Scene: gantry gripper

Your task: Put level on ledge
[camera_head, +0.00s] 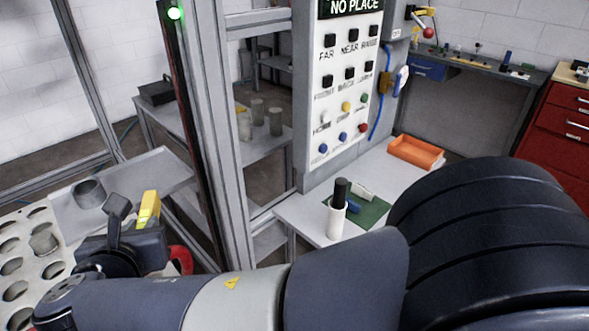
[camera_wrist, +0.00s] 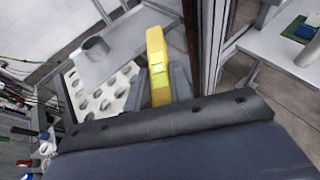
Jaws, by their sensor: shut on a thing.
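The yellow level (camera_head: 148,208) is in my gripper (camera_head: 138,232), at the left of the head view. In the wrist view, the level (camera_wrist: 156,55) stands out between the two fingers of my gripper (camera_wrist: 158,82), which are shut on it. The level is held in the air beside a grey metal post. A pale ledge (camera_head: 298,215) runs under the button panel, right of the post. My arm hides part of its front. In the wrist view, part of this ledge (camera_wrist: 270,48) shows at the upper right.
A white holed rack (camera_head: 25,260) and a grey plate (camera_head: 135,178) with a metal cup (camera_head: 90,192) lie near my gripper. The grey post (camera_head: 215,110) stands between them and the ledge. On the ledge are a green mat (camera_head: 372,214), a white holder (camera_head: 336,222) and an orange tray (camera_head: 415,152).

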